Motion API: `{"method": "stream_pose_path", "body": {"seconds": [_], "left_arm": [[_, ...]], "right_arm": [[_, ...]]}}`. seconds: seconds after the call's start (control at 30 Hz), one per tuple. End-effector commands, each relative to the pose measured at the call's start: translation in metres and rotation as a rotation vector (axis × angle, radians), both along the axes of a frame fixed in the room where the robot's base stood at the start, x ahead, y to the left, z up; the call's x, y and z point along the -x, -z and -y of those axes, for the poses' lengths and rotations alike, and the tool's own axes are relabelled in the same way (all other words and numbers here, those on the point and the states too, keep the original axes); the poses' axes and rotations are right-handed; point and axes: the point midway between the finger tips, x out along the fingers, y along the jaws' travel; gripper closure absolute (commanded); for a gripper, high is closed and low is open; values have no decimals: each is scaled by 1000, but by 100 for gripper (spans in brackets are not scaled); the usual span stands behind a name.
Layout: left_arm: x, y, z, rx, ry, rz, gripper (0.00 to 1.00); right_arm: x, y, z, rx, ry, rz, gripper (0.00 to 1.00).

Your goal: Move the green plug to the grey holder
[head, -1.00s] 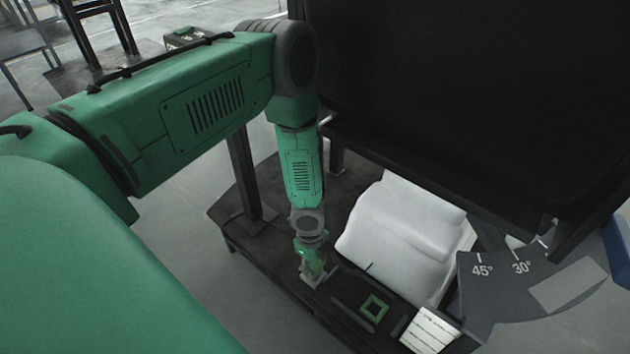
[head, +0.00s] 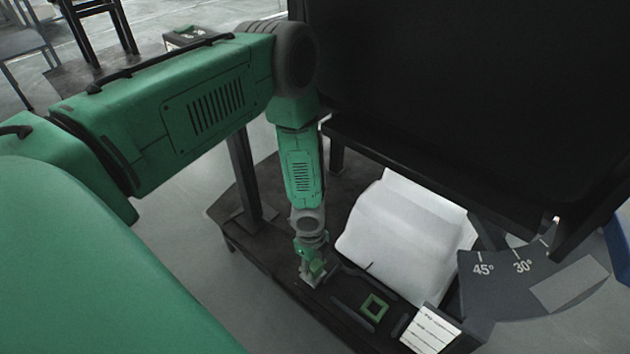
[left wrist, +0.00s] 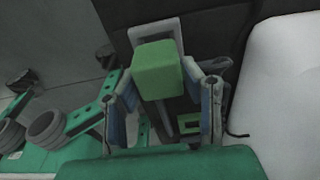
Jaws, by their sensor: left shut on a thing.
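The green plug (left wrist: 160,72) is a block with rounded edges, between the two fingers of my left gripper (left wrist: 163,88) in the left wrist view. My left gripper is shut on it. In the head view a small part of the plug (head: 318,268) shows at my left gripper (head: 313,275), low over the dark bench. The grey holder (left wrist: 148,33) is a light grey square shape just beyond the plug in the left wrist view, partly covered by it. I cannot tell whether the plug touches or sits in it. My right gripper is not in view.
A green square frame (head: 374,307) lies on the dark bench (head: 240,238) to the right of my left gripper. A large white padded block (head: 405,235) stands behind it. A big black panel (head: 450,100) and an angle-marked plate (head: 520,285) are at the right.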

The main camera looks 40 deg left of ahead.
Motion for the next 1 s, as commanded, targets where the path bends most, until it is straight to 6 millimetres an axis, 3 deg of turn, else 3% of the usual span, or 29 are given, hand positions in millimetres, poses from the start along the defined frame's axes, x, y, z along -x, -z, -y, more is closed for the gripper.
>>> {"method": "stream_pose_path", "body": {"seconds": [1.0], "left_arm": [[0,12,0,0,0,1,95]], "right_arm": [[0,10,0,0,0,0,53]]}}
